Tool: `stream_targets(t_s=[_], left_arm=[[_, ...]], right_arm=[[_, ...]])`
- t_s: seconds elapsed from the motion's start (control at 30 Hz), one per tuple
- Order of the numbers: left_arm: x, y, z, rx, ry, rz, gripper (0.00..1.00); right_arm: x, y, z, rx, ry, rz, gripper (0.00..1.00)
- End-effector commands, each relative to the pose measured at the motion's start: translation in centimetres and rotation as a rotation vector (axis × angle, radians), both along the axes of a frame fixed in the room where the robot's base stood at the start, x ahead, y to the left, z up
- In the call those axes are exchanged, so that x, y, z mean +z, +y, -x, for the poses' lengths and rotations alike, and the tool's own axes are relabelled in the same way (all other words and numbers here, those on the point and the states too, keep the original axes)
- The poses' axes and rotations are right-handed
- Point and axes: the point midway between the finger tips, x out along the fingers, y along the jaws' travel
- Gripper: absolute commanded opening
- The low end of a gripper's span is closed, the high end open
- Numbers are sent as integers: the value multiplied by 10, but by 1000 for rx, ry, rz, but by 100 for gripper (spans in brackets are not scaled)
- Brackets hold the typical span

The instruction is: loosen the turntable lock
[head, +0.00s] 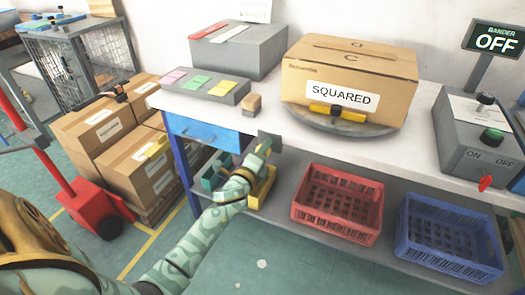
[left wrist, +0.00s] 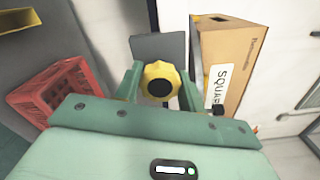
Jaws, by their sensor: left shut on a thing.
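The turntable lock is a yellow lobed knob (left wrist: 160,82) with a dark centre, in front of a grey plate (left wrist: 158,46) in the left wrist view. My left gripper (left wrist: 160,88) is shut on the knob, with one finger on each side. In the head view my left gripper (head: 262,148) is at the bench's front edge, left of the turntable, and largely hides the knob. The round grey turntable (head: 338,124) bears a cardboard box (head: 345,72) labelled SQUARED, with a yellow piece at its front. My right gripper is not in view.
A red crate (head: 337,203) and a blue crate (head: 447,237) stand on the lower shelf. A grey control box (head: 475,135) is at the right, under a sign (head: 494,39) reading OFF. Stacked cartons (head: 100,125) stand at the left. A grey tray with coloured pads (head: 201,86) lies on the bench.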

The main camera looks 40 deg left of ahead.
Motion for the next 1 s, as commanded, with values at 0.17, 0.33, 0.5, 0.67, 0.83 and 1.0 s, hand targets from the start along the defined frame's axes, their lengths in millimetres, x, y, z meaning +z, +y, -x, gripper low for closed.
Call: stream_targets(t_s=[0.17, 0.33, 0.5, 0.67, 0.83, 1.0], left_arm=[[0, 0, 1, 2, -36, 166, 16], [0, 0, 1, 2, -75, 322, 16], [0, -1, 0, 1, -111, 474, 16], [0, 0, 1, 2, -141, 604, 16], [-1, -1, 1, 2, -167, 713, 16], [-1, 0, 1, 2, -185, 790, 16]], right_arm=[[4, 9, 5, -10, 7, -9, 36], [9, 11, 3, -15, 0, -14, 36], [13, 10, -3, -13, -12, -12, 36], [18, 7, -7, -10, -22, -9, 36], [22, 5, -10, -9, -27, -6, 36], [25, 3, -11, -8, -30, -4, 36]])
